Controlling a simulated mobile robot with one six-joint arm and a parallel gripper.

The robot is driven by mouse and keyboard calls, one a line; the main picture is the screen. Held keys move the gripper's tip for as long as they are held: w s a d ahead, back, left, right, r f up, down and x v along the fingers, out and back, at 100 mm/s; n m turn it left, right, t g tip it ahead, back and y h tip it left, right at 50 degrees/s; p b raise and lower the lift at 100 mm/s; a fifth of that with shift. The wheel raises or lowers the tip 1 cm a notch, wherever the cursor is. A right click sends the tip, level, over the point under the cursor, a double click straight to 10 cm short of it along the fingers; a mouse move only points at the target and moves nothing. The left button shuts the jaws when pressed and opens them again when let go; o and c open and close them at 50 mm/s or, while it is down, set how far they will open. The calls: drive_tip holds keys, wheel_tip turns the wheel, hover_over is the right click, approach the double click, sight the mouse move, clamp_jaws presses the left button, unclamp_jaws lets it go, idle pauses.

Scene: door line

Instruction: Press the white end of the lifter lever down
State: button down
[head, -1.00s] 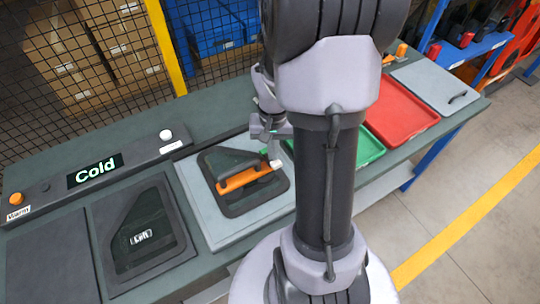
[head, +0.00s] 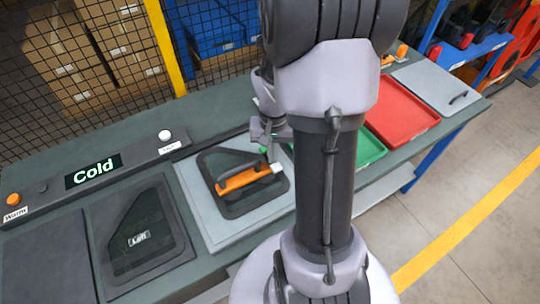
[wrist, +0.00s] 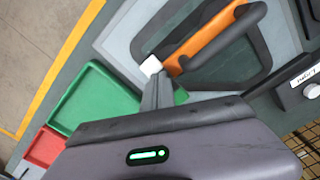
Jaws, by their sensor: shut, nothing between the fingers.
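The lifter lever is an orange bar (head: 243,179) on a dark door-shaped panel (head: 252,208), beside a dark handle. Its white end (head: 277,168) points right in the head view. In the wrist view the orange bar (wrist: 208,40) runs down to the white end (wrist: 151,67) at upper centre. My gripper (wrist: 157,82) is shut and empty, its fingertips right beside the white end.
A "Cold" display (head: 93,171) and a white button (head: 165,135) stand on a console at the left. A second dark panel (head: 139,235) lies left of the lever. A green tray (head: 369,147) and a red tray (head: 403,111) lie to the right.

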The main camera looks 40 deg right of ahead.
wheel_tip(320, 180, up, 7)
drive_tip(key=p, duration=0.5)
